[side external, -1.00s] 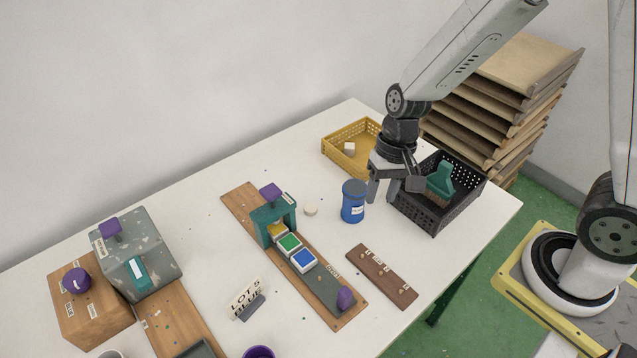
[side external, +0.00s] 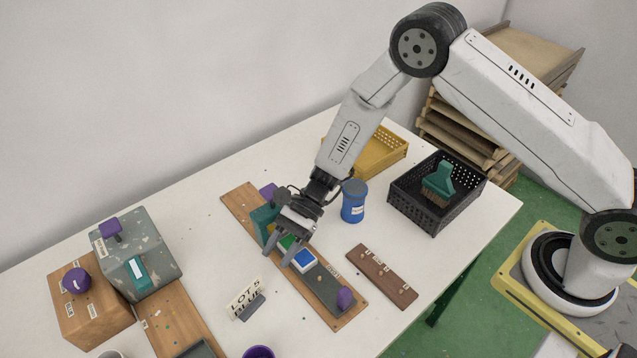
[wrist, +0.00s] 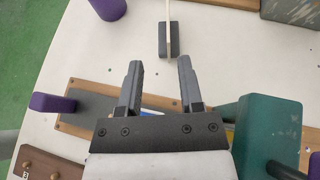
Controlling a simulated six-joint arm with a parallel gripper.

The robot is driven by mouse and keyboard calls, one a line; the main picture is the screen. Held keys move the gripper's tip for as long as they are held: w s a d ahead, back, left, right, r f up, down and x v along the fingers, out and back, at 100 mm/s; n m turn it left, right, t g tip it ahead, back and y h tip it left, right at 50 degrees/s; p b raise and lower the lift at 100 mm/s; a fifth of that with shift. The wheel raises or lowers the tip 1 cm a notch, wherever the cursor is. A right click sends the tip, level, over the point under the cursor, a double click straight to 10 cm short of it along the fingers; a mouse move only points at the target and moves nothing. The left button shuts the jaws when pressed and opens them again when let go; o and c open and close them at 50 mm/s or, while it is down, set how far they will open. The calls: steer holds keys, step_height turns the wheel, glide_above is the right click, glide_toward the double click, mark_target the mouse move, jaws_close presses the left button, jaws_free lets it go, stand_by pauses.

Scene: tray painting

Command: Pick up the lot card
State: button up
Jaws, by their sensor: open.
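The lot card (side external: 243,294) is a cream card with dark lettering that includes "LOT 5" and "BLUE". It stands upright in a small grey holder (side external: 251,307) on the white table. In the wrist view the card (wrist: 169,12) shows edge-on in its holder (wrist: 169,42), just beyond the fingertips and roughly in line with the gap between them. My gripper (side external: 281,257) is open and empty, above the plank with the coloured blocks, up and to the right of the card. The wrist view shows both fingers (wrist: 158,75) spread apart.
The plank (side external: 237,203) carries a teal arch (side external: 263,222), coloured blocks and a purple knob (side external: 345,298). A purple cup (side external: 258,352) stands near the card. A blue jar (side external: 353,204), pegged brown board (side external: 382,276) and black crate (side external: 425,222) lie right.

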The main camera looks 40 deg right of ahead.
mark_target(253, 300)
steer(key=shift+w+a+f+m+y, duration=0.35)
steer(key=shift+a+f+m+y, duration=0.1)
steer(key=shift+a, duration=0.2)
steer(key=shift+x, duration=1.3)
steer(key=shift+x, duration=2.6)
steer(key=shift+f, duration=0.1)
jaws_close()
